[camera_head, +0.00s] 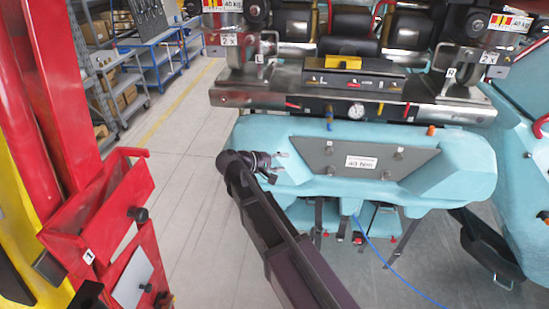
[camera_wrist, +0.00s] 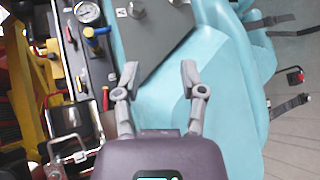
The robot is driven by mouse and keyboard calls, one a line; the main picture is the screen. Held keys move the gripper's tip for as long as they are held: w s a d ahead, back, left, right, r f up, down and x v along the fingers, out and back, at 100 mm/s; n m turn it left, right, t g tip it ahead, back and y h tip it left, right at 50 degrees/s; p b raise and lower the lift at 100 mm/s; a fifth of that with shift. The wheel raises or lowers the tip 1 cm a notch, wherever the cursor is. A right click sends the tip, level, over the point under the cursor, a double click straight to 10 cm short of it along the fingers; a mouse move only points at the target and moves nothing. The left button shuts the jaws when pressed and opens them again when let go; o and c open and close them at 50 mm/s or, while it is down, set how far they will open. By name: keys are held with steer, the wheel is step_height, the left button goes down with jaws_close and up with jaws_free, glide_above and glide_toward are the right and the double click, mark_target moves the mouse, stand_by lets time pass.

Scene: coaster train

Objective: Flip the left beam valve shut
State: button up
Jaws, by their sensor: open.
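The metal beam (camera_head: 240,97) runs across the front of the teal car. A small red handle (camera_head: 292,105) sits on its left part and looks like the left beam valve; a second red handle (camera_head: 406,110) is at the right. In the wrist view, the left red handle (camera_wrist: 105,98) is at the left, just outside my left finger. My gripper (camera_head: 279,166) is open and empty, below the beam in front of the teal nose's left part. Its spread fingers show in the wrist view (camera_wrist: 159,68) over the teal surface. The handle's exact angle is too small to tell.
A pressure gauge (camera_head: 355,110) and a blue-and-yellow fitting (camera_head: 330,117) sit right of the left handle. A grey plate (camera_head: 325,155) with knobs covers the teal nose. A red stand (camera_head: 90,225) is at the left. The floor (camera_head: 205,130) between is clear.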

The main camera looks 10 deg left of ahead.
steer(key=s+d+f+m+g+y+b, duration=0.1)
steer(key=s+d+f+m+g+b, duration=0.1)
steer(key=d+f, duration=0.6)
steer(key=shift+s+f+g+y+b, duration=0.3)
steer(key=shift+s+g+b, duration=0.2)
steer(key=shift+b, duration=0.4)
steer(key=shift+w+r, duration=0.1)
steer(key=shift+r, duration=0.05)
